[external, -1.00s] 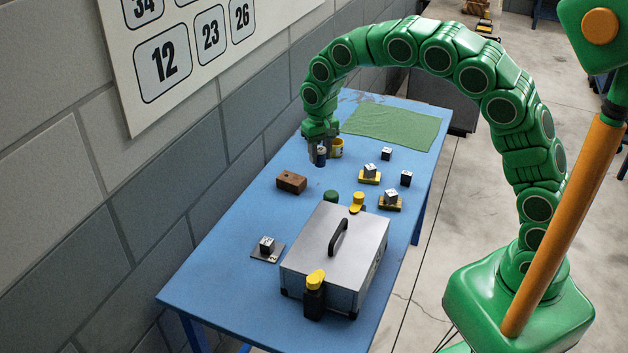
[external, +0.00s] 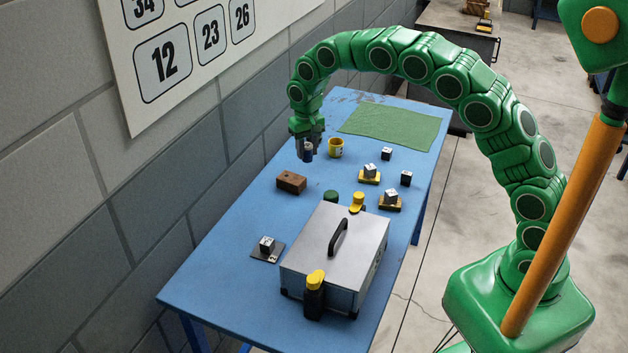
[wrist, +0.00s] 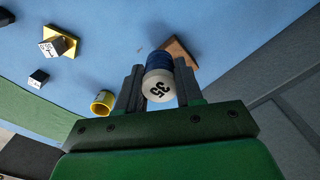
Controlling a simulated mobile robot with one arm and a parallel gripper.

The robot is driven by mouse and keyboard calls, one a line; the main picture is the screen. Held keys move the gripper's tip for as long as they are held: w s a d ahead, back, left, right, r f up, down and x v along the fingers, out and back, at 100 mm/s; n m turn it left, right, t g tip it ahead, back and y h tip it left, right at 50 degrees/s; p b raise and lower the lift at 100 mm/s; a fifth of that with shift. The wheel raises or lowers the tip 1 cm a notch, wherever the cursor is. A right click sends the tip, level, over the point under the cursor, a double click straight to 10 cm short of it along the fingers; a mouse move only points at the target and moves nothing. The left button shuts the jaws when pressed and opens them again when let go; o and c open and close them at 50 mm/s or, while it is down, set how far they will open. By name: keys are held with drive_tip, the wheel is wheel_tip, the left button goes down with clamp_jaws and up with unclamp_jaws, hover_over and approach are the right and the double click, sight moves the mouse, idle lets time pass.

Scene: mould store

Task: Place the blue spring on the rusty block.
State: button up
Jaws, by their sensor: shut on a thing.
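The blue spring (wrist: 158,62) is between the fingers of my gripper (wrist: 160,85) in the wrist view, with a pale end marked 35 facing the camera. In the external view my gripper (external: 307,148) is shut on the small dark blue spring (external: 307,153), above the blue table near the wall. The rusty block (external: 291,182) is a brown brick shape on the table, nearer the camera than my gripper and a little to its left. In the wrist view the block (wrist: 181,49) is partly hidden behind the spring and a finger.
A yellow cup (external: 336,148) stands right of my gripper. Several small marked cubes, some on yellow-edged bases (external: 370,177), stand on the right. A grey case (external: 333,262) with a black handle fills the near part. A green mat (external: 390,127) lies at the far end.

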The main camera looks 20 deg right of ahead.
drive_tip(key=shift+w+a+f, duration=0.55)
drive_tip(key=shift+w+f, duration=0.4)
drive_tip(key=shift+f, duration=0.2)
drive_tip(key=shift+w+a+f, duration=0.6)
drive_tip(key=shift+w+f, duration=0.4)
drive_tip(key=shift+f, duration=0.1)
drive_tip(key=shift+w+a+f, duration=0.55)
drive_tip(key=shift+w+f, duration=0.4)
drive_tip(key=shift+f, duration=1.65)
drive_tip(key=shift+f, duration=0.1)
drive_tip(key=o, duration=1.1)
drive_tip(key=shift+c, duration=0.2)
wheel_tip(320, 180, up, 12)
